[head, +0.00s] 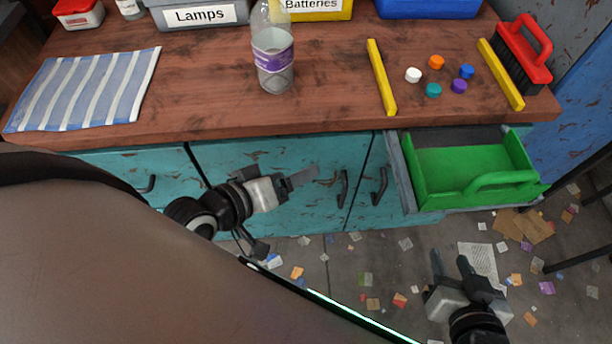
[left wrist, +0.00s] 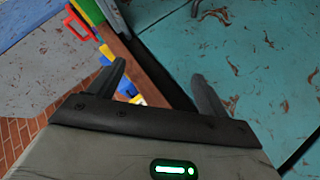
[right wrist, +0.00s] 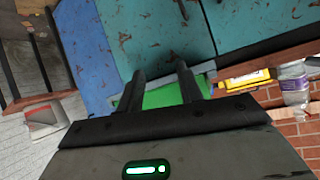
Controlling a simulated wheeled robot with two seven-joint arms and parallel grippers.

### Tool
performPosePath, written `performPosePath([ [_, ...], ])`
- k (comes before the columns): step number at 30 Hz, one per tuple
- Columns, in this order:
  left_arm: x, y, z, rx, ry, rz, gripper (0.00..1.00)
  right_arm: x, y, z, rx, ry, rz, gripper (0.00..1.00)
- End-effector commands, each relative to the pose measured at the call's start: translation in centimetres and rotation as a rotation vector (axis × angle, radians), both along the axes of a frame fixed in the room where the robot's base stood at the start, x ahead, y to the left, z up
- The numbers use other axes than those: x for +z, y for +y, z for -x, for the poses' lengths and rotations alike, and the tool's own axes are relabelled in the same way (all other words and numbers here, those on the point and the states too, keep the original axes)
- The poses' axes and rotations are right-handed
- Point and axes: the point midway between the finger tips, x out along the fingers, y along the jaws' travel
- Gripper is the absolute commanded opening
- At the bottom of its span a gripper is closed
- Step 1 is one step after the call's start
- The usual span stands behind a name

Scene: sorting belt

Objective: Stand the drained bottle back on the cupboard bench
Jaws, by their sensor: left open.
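The clear plastic bottle (head: 273,62) with a purple and white label stands upright on the brown wooden bench top (head: 190,95), set a little back from its front edge. Its top is cut off by the head view. It also shows at the right edge of the right wrist view (right wrist: 294,88). No gripper touches it. My left gripper (head: 303,178) is in front of the teal cupboard doors, lower than the bench top, open and empty. My right gripper (head: 451,262) is low at the right, in front of the drawer and well away from the bottle; its fingers are apart and empty.
An open drawer with a green tray (head: 465,170) juts out at the right. A striped cloth (head: 85,90), yellow bars (head: 381,78), several coloured caps and a red brush (head: 522,55) lie on the bench. Bins (head: 200,15) line the back. Scraps litter the floor.

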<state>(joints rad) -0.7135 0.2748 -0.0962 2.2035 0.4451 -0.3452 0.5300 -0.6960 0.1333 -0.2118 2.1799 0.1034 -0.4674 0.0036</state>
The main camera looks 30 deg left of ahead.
Motion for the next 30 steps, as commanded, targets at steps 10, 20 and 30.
performPosePath([
  [10,-2.5,-4.4,1.1,-0.307,-0.093,-0.609,0.78,-0.2,0.0,0.0,0.001,0.004,0.001,0.36],
  [20,-1.9,-4.3,1.1,-0.315,-0.091,-0.626,0.78,0.9,0.0,-0.2,0.001,-0.002,0.005,0.36],
  [30,-1.8,-4.0,1.2,-0.324,-0.079,-0.654,0.78,0.6,-0.3,0.0,0.007,0.014,0.041,0.36],
])
